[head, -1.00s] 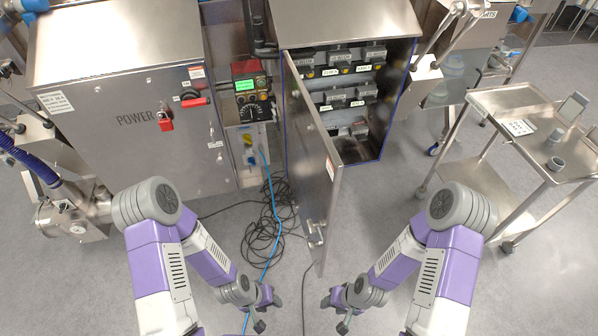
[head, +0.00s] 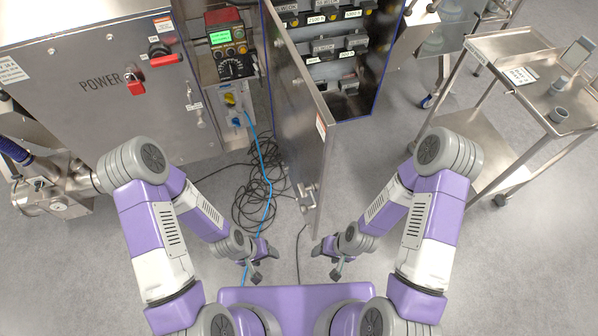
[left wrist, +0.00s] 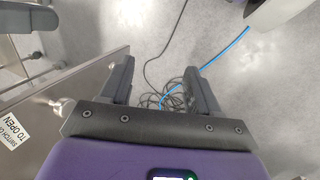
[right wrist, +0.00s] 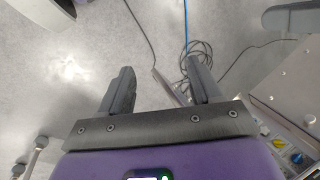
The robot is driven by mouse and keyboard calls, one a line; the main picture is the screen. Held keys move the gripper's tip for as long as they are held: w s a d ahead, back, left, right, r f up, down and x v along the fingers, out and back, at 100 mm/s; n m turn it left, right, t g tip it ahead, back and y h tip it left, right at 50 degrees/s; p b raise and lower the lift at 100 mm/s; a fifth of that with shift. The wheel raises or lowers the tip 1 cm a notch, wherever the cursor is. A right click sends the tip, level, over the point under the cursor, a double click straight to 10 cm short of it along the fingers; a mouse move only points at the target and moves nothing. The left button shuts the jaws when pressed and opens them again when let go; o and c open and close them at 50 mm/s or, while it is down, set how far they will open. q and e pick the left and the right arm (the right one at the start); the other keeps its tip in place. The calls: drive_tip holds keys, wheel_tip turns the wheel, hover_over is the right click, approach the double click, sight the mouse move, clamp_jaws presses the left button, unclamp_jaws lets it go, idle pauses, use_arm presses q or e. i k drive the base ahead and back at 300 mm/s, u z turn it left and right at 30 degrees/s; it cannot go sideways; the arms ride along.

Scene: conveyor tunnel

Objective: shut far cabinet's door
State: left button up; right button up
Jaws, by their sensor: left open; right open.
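The far cabinet (head: 375,85) stands at the top centre of the head view, with rows of labelled switches inside. Its steel door (head: 300,125) is swung wide open toward me, with a handle near its free lower edge. The door also shows at the left of the left wrist view (left wrist: 75,95). My left gripper (head: 262,268) is open and empty, left of the door's free edge. My right gripper (head: 326,262) is open and empty, just right of and below that edge. Both wrist views show spread fingers (left wrist: 160,85) (right wrist: 160,90) with nothing between them.
A closed steel cabinet marked POWER (head: 100,100) stands at the left, with a control box (head: 232,50) beside it. Black and blue cables (head: 255,190) lie on the floor left of the door. A steel cart (head: 510,100) stands at the right. Floor between door and cart is clear.

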sight(305, 126)
drive_tip(key=k, duration=1)
drive_tip(key=u, duration=1.35)
drive_tip(key=i, duration=1.4)
drive_tip(key=z, duration=1.6)
